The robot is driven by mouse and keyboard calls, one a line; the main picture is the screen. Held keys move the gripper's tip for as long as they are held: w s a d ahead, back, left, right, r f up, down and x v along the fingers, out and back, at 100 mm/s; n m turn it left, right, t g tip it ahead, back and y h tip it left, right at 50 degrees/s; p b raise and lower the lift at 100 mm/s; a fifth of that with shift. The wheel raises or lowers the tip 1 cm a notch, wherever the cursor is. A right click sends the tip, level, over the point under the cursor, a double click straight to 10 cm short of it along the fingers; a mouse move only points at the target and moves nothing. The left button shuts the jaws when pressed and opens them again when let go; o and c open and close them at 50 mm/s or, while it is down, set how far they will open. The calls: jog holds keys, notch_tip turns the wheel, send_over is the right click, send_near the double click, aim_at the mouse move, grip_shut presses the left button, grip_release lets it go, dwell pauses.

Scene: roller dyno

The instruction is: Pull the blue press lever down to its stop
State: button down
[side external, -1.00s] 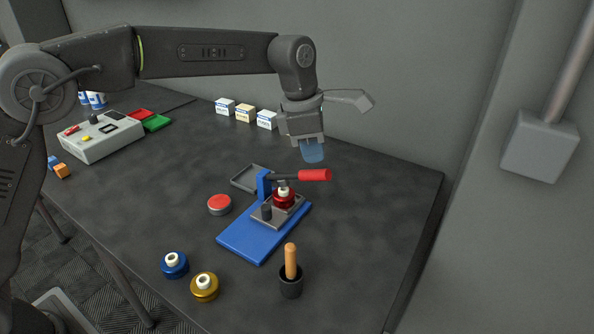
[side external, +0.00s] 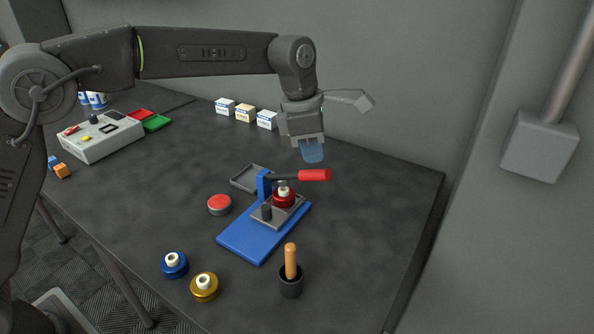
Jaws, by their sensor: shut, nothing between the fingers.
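The press has a blue base plate (side external: 244,243) and a blue upright post (side external: 264,185). Its lever is a dark bar ending in a red grip (side external: 315,175), pointing right and nearly level. A red round part with a white top (side external: 284,195) sits on the press's grey plate under the lever bar. My gripper (side external: 313,152) is shut and empty, its bluish fingertips pointing down. In the picture it is just above the red grip, with a small gap; the depth between them is hard to judge.
A red button (side external: 219,204) is left of the press, a grey tray (side external: 245,180) behind it. A blue part (side external: 174,264), a gold part (side external: 205,287) and a black cup with a wooden handle (side external: 291,281) stand in front. The table's right side is clear.

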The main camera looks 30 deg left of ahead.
aim_at(314, 171)
jog(key=shift+f, duration=0.2)
jog(key=shift+x, duration=1.4)
jog(key=shift+s+f, duration=0.15)
jog(key=shift+f, duration=0.4)
jog(key=shift+x, duration=1.1)
jog(key=shift+s+a, duration=0.1)
jog(key=shift+s, duration=0.05)
jog(key=shift+r, duration=0.1)
jog(key=shift+w+d+v, duration=0.15)
jog(key=shift+d+v, duration=0.1)
jog(key=shift+v, duration=1.25)
jog(key=shift+w+d+v, duration=0.15)
jog(key=shift+d+v, duration=0.1)
jog(key=shift+v, duration=1.2)
jog(key=shift+w+d+v, duration=0.15)
jog(key=shift+d+v, duration=0.1)
jog(key=shift+v, duration=1.25)
jog(key=shift+d+r, duration=0.1)
jog(key=shift+r, duration=0.6)
